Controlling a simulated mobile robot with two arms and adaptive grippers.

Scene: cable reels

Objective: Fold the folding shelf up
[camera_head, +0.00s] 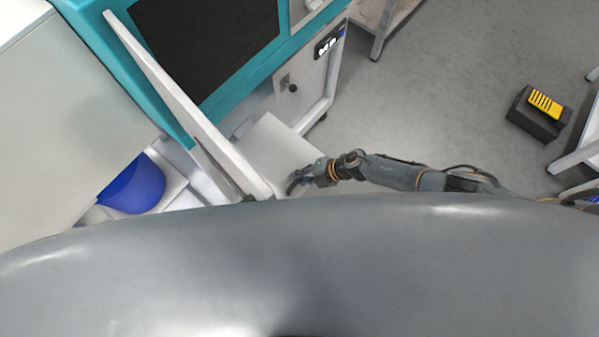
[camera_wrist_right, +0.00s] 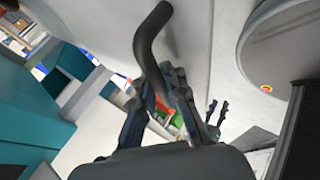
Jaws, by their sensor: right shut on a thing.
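The folding shelf looks to be the pale flat panel (camera_head: 272,150) beside the teal machine in the head view. Its near part is hidden by my grey body. My right gripper (camera_head: 298,181) is at the panel's right front edge. In the right wrist view my right gripper (camera_wrist_right: 165,100) is shut on a dark curved handle (camera_wrist_right: 150,38), which stands out in front of a pale surface. What looks like my left gripper (camera_wrist_right: 217,113) shows small behind it in the wrist view, fingers apart and empty. It is not in the head view.
The teal machine (camera_head: 173,122) with a dark top panel stands behind the shelf. A long white upright panel (camera_head: 175,100) is left of the shelf. A blue rounded object (camera_head: 133,187) lies farther left. A black-and-yellow box (camera_head: 540,113) is on the open grey floor at right.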

